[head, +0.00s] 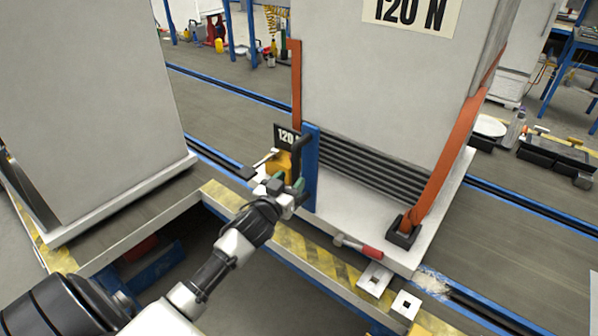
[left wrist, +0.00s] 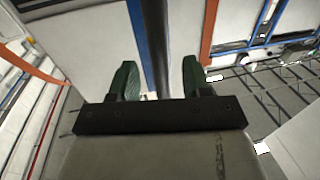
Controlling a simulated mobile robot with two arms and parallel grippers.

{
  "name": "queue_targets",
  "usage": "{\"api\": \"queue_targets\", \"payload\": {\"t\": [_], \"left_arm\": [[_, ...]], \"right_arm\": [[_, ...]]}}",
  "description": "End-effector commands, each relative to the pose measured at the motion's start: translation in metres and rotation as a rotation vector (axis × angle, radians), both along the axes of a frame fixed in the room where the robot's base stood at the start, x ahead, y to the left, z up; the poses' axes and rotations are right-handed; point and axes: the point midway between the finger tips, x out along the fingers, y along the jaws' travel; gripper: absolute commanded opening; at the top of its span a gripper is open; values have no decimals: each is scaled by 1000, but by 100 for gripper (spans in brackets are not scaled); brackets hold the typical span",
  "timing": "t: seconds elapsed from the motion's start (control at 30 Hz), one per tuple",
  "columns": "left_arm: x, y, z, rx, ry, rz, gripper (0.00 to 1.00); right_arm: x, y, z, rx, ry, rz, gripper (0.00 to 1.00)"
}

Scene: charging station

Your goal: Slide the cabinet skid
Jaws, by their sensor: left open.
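The grey cabinet (head: 390,95) with a "120 N" label stands on its pale skid (head: 335,208), held by orange straps. A blue upright plate (head: 311,170) with a dark handle bar (head: 294,150) stands at the skid's near left corner. My left gripper (head: 287,186) is open in front of this bar. In the left wrist view, the dark bar (left wrist: 156,45) runs upright between the green fingertips (left wrist: 160,80), with a gap on each side; I cannot tell how deep it sits between them. My right gripper is not in view.
A yellow object (head: 280,164) is beside the blue plate. Another grey cabinet (head: 85,100) stands on the left. Blue-edged rails (head: 225,85) cross the floor. A yellow-black striped edge (head: 270,235) borders an opening in front.

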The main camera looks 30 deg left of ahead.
Motion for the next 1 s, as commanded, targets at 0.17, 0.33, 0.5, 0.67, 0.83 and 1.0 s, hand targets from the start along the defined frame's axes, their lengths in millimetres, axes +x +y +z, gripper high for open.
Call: {"api": "queue_targets", "payload": {"t": [0.17,0.33,0.5,0.67,0.83,1.0], "left_arm": [[31,4,1,0,-1,1,48],[48,6,0,0,-1,0,48],[53,6,-1,0,1,0,48],[54,6,-1,0,1,0,48],[53,6,-1,0,1,0,32],[53,6,-1,0,1,0,6]], "right_arm": [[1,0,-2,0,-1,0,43],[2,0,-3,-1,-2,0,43],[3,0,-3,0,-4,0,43],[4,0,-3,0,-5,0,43],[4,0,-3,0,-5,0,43],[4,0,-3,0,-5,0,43]]}}
